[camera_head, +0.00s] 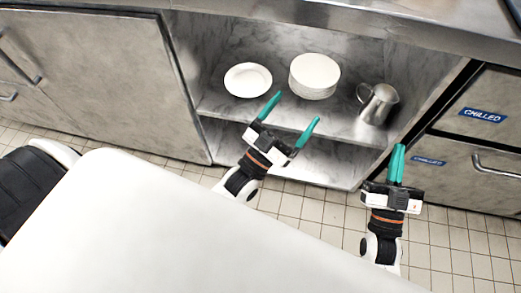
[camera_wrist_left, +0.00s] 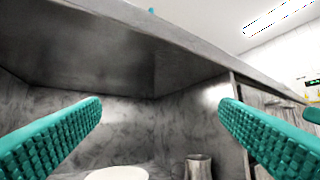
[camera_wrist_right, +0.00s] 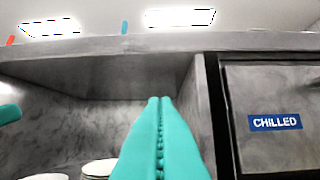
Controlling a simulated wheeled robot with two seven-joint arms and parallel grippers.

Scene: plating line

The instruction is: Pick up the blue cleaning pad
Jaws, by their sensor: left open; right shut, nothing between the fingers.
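No blue cleaning pad can be made out for certain in any view. A small blue thing (camera_wrist_right: 125,27) stands up at the counter's top edge in the right wrist view. A tiny blue tip (camera_wrist_left: 151,11) shows at the counter edge in the left wrist view; both are too small to identify. My left gripper (camera_head: 295,110) is open and empty, with its teal fingers spread in front of the open cabinet shelf. My right gripper (camera_head: 398,150) is shut with nothing between its fingers, in front of the cabinet's right side.
On the shelf are a white plate (camera_head: 248,80), a stack of white plates (camera_head: 314,75) and a metal pitcher (camera_head: 378,103). The steel counter (camera_head: 400,42) overhangs them. Drawers labelled CHILLED (camera_head: 484,115) are at right. A small red thing (camera_wrist_right: 10,40) shows at the counter edge.

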